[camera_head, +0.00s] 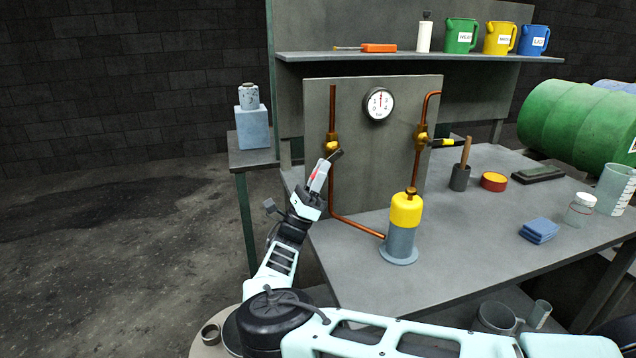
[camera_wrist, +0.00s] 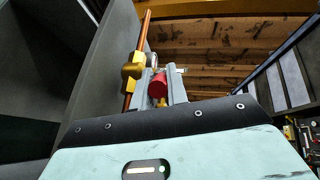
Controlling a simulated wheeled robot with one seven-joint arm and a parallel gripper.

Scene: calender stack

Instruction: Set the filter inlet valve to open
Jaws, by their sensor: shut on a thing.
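A brass valve (camera_head: 331,145) sits on the left copper pipe, which runs down the grey panel and bends to the filter's base. It also shows in the wrist view (camera_wrist: 132,70). Its red-gripped lever (camera_wrist: 157,88) slants down and out from the valve. My gripper (camera_head: 321,173) is shut on this lever, with the red grip between its fingers (camera_wrist: 159,84). The fingers hide part of the lever. The filter (camera_head: 407,211) has a yellow head and grey-blue bowl. I see no label naming either valve.
A round gauge (camera_head: 379,104) is on the panel (camera_head: 360,160) between the pipes. A dark cup with a wooden-handled tool (camera_head: 460,177), a red-yellow tin (camera_head: 493,181) and blue cloths (camera_head: 539,230) stand on the bench right. The bench front is clear.

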